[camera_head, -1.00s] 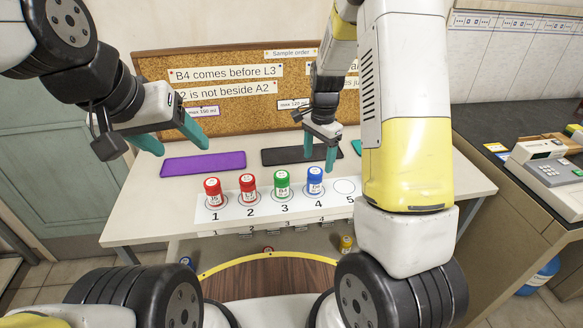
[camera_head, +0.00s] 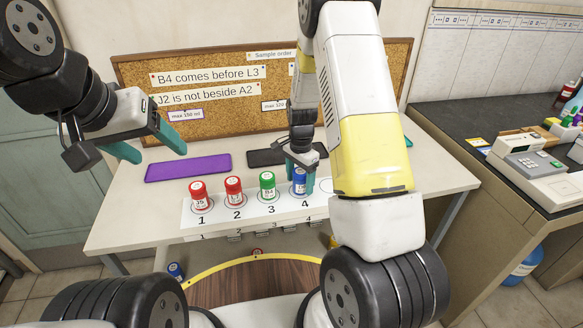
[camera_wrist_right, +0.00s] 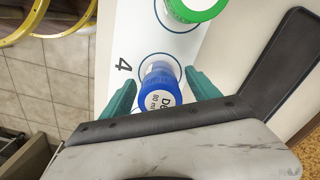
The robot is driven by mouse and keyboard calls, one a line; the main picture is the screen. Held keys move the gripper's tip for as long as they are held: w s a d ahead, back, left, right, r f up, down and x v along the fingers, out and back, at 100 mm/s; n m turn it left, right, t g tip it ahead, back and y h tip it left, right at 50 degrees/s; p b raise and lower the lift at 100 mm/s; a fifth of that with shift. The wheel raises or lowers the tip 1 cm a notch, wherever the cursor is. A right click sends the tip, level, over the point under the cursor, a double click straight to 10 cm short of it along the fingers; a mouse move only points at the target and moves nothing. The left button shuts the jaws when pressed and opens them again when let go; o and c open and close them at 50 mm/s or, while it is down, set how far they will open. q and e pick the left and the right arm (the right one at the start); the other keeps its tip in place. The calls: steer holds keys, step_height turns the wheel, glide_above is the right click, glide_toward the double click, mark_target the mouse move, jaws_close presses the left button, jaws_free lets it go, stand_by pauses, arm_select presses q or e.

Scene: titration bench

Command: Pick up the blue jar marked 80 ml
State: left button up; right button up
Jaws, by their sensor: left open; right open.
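The blue jar (camera_head: 299,181) stands upright on spot 4 of the white numbered strip (camera_head: 222,219). In the right wrist view the blue jar (camera_wrist_right: 160,92) shows its lid, with a label partly reading "80". My right gripper (camera_head: 303,176) is open, with its green fingers around the jar, one on each side; the wrist view (camera_wrist_right: 163,95) shows a gap at each finger. My left gripper (camera_head: 155,145) is open and empty, in the air left of the strip, above the table.
A green-capped jar (camera_head: 267,186) stands on spot 3, close to the blue jar. Red-capped jars stand on spot 2 (camera_head: 234,190) and spot 1 (camera_head: 199,195). A purple mat (camera_head: 188,168) and a black mat (camera_head: 262,157) lie behind. A corkboard (camera_head: 220,75) stands at the back.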

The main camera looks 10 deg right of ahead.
steer(key=c, duration=1.5)
steer(key=shift+r, duration=0.1)
